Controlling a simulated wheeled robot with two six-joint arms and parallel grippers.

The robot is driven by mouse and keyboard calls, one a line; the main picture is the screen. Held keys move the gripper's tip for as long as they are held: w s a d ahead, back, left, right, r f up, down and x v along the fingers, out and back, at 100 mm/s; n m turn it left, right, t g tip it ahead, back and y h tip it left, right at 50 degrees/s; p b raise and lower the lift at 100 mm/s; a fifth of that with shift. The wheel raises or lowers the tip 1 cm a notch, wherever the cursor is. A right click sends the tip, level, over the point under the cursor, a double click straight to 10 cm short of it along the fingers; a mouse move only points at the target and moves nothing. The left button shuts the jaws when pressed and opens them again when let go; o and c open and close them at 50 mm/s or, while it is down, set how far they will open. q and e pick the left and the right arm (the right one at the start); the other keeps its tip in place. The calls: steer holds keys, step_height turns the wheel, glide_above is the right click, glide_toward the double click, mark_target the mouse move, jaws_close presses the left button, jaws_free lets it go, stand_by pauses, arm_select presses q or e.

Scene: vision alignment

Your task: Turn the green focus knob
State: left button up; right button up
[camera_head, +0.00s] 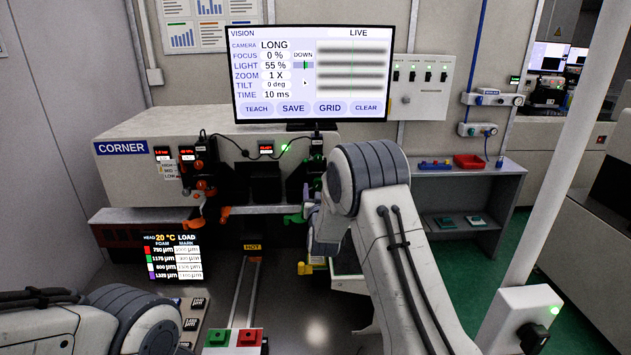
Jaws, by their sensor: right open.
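The green focus knob (294,218) sits low on the front of the machine labelled CORNER (220,150), just left of my right arm. My right gripper (309,203) is at the knob's right side and is open. My own wrist partly hides it, and I cannot tell whether the fingers touch the knob. The monitor (313,75) reads FOCUS 0 %, LIGHT 55 %, ZOOM 1 X, TILT 0 deg, with DOWN beside a small bar. Its live picture shows blurred dark stripes. My left arm is at the lower left; its gripper does not show.
Orange knobs (224,214) and a yellow knob (304,268) are near the green one. A rail marked HOT (253,246) leads to green and red buttons (233,338) in front. A shelf (468,170) with a red bin stands right, beside a white post (570,140).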

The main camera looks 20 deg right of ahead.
mark_target(318, 181)
steer(key=shift+p+x, duration=0.35)
steer(key=shift+x, duration=1.05)
steer(key=shift+s+d, duration=0.1)
steer(key=shift+d, duration=0.05)
steer(key=shift+c, duration=0.4)
